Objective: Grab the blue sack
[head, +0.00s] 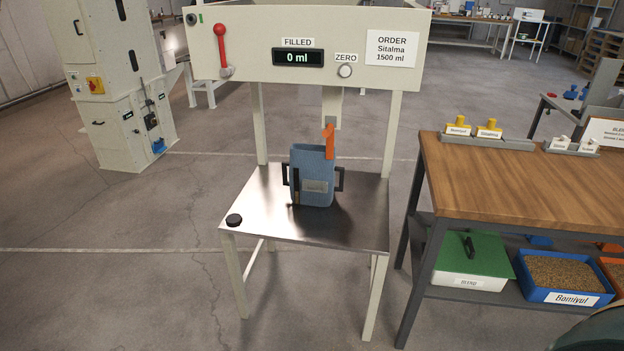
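The blue sack (314,177) stands upright on the metal top (262,219) of the filling stand. It has a dark handle on each side, a small pale label on its front and a dark strip near its left edge. An orange part (328,141) shows at its upper right, below the stand's spout; I cannot tell whether they touch. Neither of my grippers can be made out in the head view.
The stand's panel (300,40) above the sack has a red lever (221,45) and a display reading 0 ml. A black knob (234,220) sits at the top's front left corner. A wooden table (520,185) stands close on the right. The floor in front is clear.

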